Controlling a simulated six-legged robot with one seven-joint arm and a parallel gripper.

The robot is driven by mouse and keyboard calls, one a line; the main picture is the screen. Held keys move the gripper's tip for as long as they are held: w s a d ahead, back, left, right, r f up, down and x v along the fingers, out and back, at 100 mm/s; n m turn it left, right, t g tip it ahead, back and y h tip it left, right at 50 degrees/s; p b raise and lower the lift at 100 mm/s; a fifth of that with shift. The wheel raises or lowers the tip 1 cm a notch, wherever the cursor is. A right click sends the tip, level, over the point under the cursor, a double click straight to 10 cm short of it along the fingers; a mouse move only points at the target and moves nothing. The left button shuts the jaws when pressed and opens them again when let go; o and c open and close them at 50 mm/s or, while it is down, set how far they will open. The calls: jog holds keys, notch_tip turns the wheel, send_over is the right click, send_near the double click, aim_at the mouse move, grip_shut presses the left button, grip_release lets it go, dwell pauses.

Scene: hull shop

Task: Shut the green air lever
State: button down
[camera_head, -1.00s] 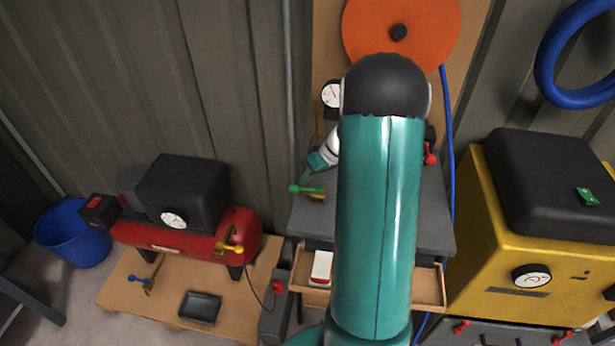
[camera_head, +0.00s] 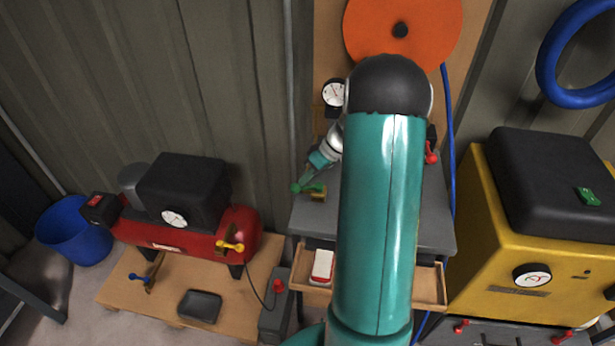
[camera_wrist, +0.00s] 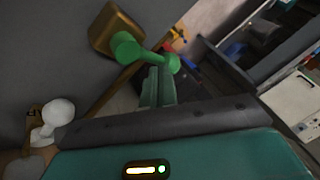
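The green air lever (camera_head: 314,188) sits on a brass valve body at the left edge of the grey bench top. In the wrist view its green arm (camera_wrist: 145,53) runs right from a round hub on the brass block to a knob at its free end. My gripper (camera_wrist: 158,84) has its teal fingers close together, with no clear gap between them. Their tips are right at the knob end; whether they touch it I cannot tell. In the head view my gripper (camera_head: 302,181) reaches the lever from above, partly hidden by its size and overlap.
A yellow lever (camera_head: 230,246) is on the red compressor (camera_head: 180,238), and a blue lever (camera_head: 146,280) stands on the wooden pallet. A red lever (camera_head: 431,154) is right of my arm. An open drawer (camera_head: 429,287) juts out below the bench (camera_head: 426,225).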

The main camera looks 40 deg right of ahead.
jog(key=shift+f, duration=0.1)
jog(key=shift+s+a+n+g+y, duration=0.25)
jog(key=shift+n+g, duration=0.25)
jog(key=shift+n, duration=0.35)
jog(key=shift+s+a+n+g+y, duration=0.2)
jog(key=shift+n+g, duration=0.3)
jog(key=shift+n, duration=0.35)
jog(key=shift+s+a+n+g, duration=0.1)
jog(key=shift+s+n+g, duration=0.15)
jog(key=shift+n+g, duration=0.45)
jog(key=shift+s+a+n+g, duration=0.1)
jog(key=shift+s+n+g, duration=0.2)
jog(key=shift+n, duration=0.7)
jog(key=shift+s+n+g, duration=0.2)
jog(key=shift+n+g, duration=0.2)
jog(key=shift+n, duration=0.25)
jog(key=shift+s+n+g, duration=0.15)
jog(key=shift+n+g, duration=0.25)
jog(key=shift+n, duration=0.25)
jog(key=shift+s+n+g+h, duration=0.3)
jog(key=shift+n+g, duration=0.2)
jog(key=shift+n, duration=0.5)
jog(key=shift+s+n+g, duration=0.25)
jog(key=shift+n+g, duration=0.05)
jog(key=shift+n, duration=0.2)
jog(key=shift+d, duration=0.1)
